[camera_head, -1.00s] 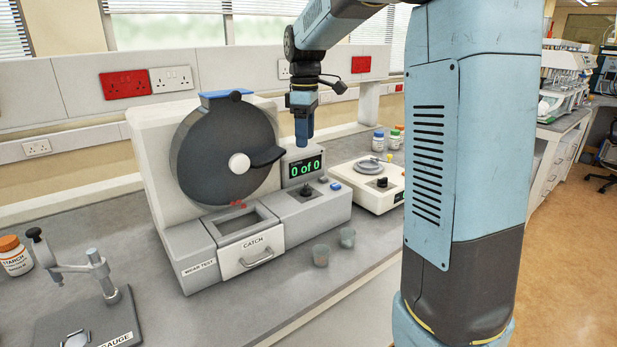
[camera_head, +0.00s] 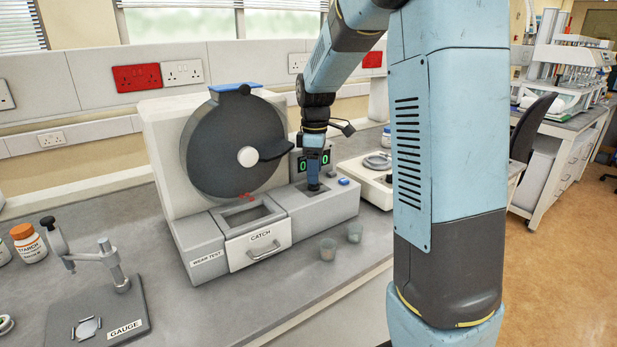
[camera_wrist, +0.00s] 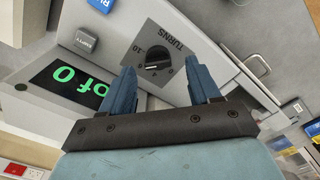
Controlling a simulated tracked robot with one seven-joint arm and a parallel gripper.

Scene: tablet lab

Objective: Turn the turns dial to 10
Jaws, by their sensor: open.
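The wear test machine has a dark round drum (camera_head: 237,145) and a grey base. The turns dial (camera_wrist: 154,58) is a black knob on a dark plate marked TURNS in the wrist view. A 10 mark shows beside the knob. My gripper (camera_head: 314,186) is over the dial in the head view and hides it there. In the wrist view the two blue fingers (camera_wrist: 163,75) are open, one on each side of the view below the dial, with nothing between them.
A blue button (camera_head: 344,181) sits right of the dial. A grey button (camera_wrist: 86,39) is near the display. The catch drawer (camera_head: 258,246) is at the front, with two small cups (camera_head: 328,249) on the bench. A gauge stand (camera_head: 112,270) stands at left.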

